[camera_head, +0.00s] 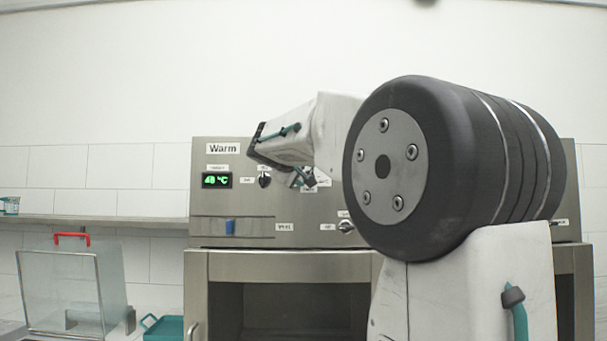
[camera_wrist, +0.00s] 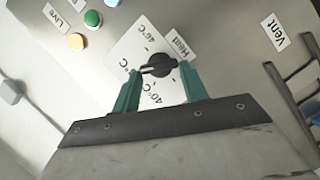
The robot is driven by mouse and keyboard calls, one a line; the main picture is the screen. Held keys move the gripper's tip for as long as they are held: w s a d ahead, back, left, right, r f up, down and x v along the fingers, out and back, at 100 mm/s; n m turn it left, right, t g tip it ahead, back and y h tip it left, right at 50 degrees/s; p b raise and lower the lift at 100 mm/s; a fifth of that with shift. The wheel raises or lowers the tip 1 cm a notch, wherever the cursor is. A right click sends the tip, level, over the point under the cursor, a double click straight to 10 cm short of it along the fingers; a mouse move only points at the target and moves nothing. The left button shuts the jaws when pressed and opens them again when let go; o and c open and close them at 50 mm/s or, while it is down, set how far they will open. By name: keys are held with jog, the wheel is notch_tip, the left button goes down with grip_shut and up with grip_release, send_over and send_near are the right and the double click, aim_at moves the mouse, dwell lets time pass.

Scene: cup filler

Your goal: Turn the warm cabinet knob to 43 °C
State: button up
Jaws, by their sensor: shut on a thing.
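In the wrist view, the black knob (camera_wrist: 160,66) sits on a white dial plate (camera_wrist: 122,50). The plate reads 46°C above the knob and 40°C below it. A third mark at the left shows only its C. My gripper (camera_wrist: 159,74) is shut on the knob, one teal finger on each side. The knob's bar lies nearly level in the picture; its exact pointing is too small to tell. In the head view, the warm cabinet (camera_head: 232,258) has a green-lit display (camera_head: 217,180) whose digits I cannot read.
In the head view, a clear box (camera_head: 62,290) with a red handle and a teal tray (camera_head: 164,328) stand left of the cabinet.

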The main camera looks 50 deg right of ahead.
jog(key=o, duration=1)
jog(key=shift+a, duration=0.15)
jog(key=v, duration=0.7)
jog(key=shift+s+a+r, duration=0.1)
jog(key=shift+s+a, duration=0.05)
jog(key=shift+a, duration=0.15)
